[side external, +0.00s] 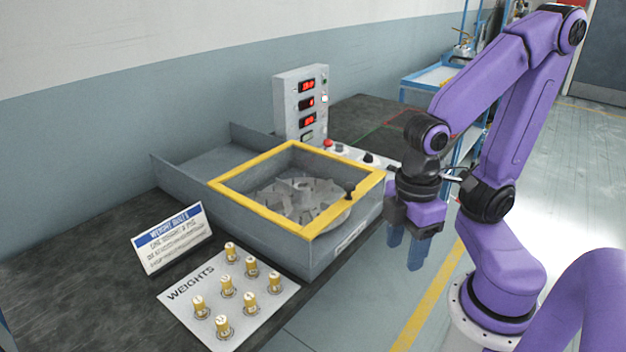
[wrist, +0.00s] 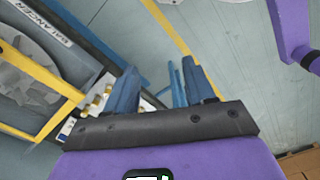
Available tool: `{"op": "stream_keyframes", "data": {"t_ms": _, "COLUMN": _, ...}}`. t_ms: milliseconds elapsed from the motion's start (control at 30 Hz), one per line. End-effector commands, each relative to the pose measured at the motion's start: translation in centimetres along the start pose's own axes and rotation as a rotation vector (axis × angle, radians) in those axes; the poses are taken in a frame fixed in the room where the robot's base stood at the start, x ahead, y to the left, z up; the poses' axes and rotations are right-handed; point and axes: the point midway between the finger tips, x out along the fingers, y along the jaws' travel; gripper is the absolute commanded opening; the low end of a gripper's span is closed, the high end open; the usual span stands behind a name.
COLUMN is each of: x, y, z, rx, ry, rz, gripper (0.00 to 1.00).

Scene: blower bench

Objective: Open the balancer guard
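The balancer (side external: 330,253) is a grey box on the dark bench. Its guard (side external: 262,209), a yellow frame with a see-through middle, lies flat over the top, and a grey bladed rotor (side external: 290,195) shows inside. My gripper (side external: 404,248) points down beside the balancer's right end, past the bench edge, below the guard's level and apart from the knob. In the wrist view its blue fingers (wrist: 160,88) are spread with nothing between them. The guard frame (wrist: 50,78) shows at the left there.
A grey tray-like extension (side external: 205,165) adjoins the balancer's far left side. A display box (side external: 301,105) and a button panel (side external: 368,160) stand behind. A weights plate (side external: 262,312) with several brass weights and a sign (side external: 172,240) sit in front. Open floor lies right.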

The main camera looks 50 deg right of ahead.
Motion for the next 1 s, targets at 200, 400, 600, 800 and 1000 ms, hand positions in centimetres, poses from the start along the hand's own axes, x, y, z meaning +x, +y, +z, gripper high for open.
{"op": "stream_keyframes", "data": {"t_ms": 200, "x": 1.4, "y": 2.4, "z": 1.1, "rx": 0.301, "ry": -0.143, "rz": -0.094, "gripper": 0.62}}
{"op": "stream_keyframes", "data": {"t_ms": 400, "x": 2.5, "y": 4.5, "z": 2.3, "rx": 0.642, "ry": -0.278, "rz": -0.247, "gripper": 0.62}}
{"op": "stream_keyframes", "data": {"t_ms": 600, "x": 3.4, "y": 6.5, "z": 3.2, "rx": 0.976, "ry": -0.372, "rz": -0.444, "gripper": 0.62}}
{"op": "stream_keyframes", "data": {"t_ms": 800, "x": 4.0, "y": 8.7, "z": 4.0, "rx": 1.297, "ry": -0.421, "rz": -0.680, "gripper": 0.62}}
{"op": "stream_keyframes", "data": {"t_ms": 1000, "x": 4.4, "y": 11.5, "z": 5.0, "rx": 1.600, "ry": -0.417, "rz": -0.953, "gripper": 0.62}}
